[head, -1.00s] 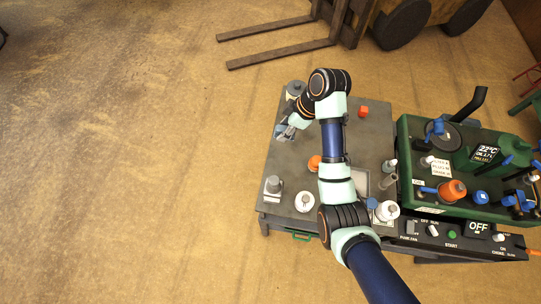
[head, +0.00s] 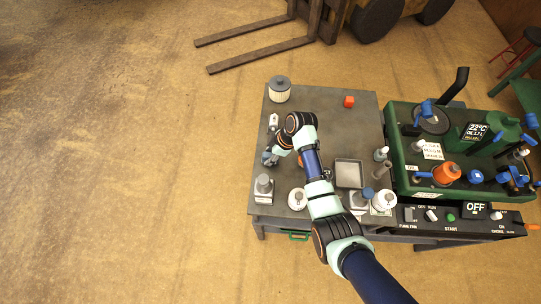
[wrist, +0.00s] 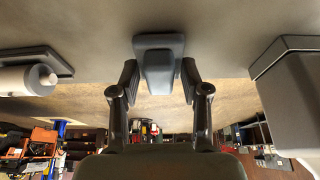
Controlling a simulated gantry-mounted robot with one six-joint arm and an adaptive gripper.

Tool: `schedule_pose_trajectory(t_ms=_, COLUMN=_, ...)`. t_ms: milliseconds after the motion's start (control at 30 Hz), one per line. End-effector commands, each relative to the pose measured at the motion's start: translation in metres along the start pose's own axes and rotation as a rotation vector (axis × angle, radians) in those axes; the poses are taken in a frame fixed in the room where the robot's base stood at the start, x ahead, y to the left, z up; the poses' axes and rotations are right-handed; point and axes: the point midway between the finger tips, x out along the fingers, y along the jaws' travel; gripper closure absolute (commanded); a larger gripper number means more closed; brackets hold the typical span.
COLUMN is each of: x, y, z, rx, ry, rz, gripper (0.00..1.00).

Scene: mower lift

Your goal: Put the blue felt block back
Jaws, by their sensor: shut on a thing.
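My gripper (head: 269,158) is low over the left edge of the grey table in the head view. In the wrist view my gripper (wrist: 158,82) has its two dark fingers on either side of a blue-grey block (wrist: 158,68), shut on it. The block has a wider base at its far end, close to the table surface; I cannot tell whether it touches. In the head view the block is too small and too covered by my gripper to make out clearly.
A ribbed canister (head: 280,92) stands at the table's back left, and a grey knobbed piece (head: 264,187) at its front left. The green machine (head: 410,150) borders the right.

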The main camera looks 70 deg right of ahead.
Motion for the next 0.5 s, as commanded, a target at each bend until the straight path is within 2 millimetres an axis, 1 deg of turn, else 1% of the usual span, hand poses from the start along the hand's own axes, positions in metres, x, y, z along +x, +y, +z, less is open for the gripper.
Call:
schedule_pose_trajectory(t_ms=333, x=0.0046, y=0.0003, z=0.0018, rx=0.000, ry=0.000, rz=0.001, gripper=0.87)
schedule_pose_trajectory(t_ms=367, x=0.0035, y=0.0003, z=0.0013, rx=0.000, ry=0.000, rz=0.001, gripper=0.49)
schedule_pose_trajectory(t_ms=400, x=0.0032, y=0.0003, z=0.0012, rx=0.000, ry=0.000, rz=0.001, gripper=0.43)
schedule_pose_trajectory(t_ms=500, x=0.0032, y=0.0003, z=0.0012, rx=0.000, ry=0.000, rz=0.001, gripper=0.29)
